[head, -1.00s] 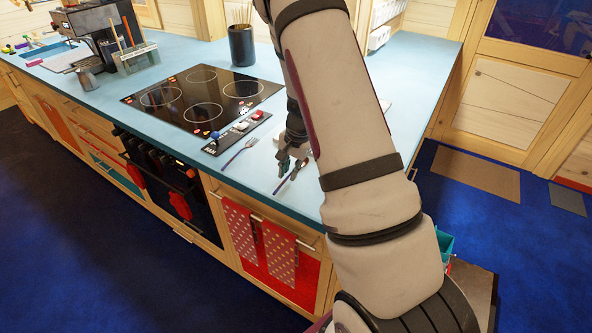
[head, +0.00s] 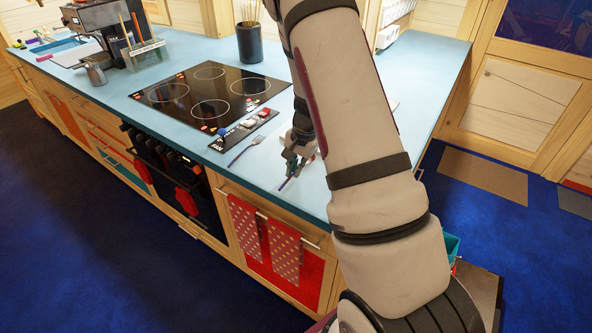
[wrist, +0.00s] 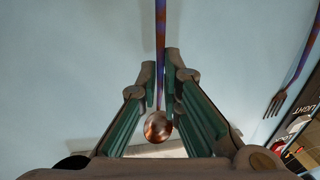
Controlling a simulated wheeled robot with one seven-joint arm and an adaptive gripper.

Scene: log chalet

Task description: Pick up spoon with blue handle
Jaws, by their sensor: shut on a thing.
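The spoon (wrist: 158,126) has a copper-coloured bowl and a blue-purple handle. In the wrist view its handle runs up between the fingertips of my gripper (wrist: 160,75), and the bowl hangs on the near side of them. My gripper also shows in the head view (head: 291,165), low over the counter's front edge, closed on the handle. In the head view a dark bit of the handle (head: 284,184) sticks out below the fingers. The arm hides the rest of the spoon there. I cannot tell whether the spoon touches the counter.
A fork (head: 245,149) with a blue-purple handle lies on the blue counter (head: 240,172) to the left of my gripper. Behind it is a black cooktop (head: 210,92) with knobs. A dark utensil pot (head: 250,42) stands at the back. Polka-dot towels (head: 284,252) hang below the counter's front edge.

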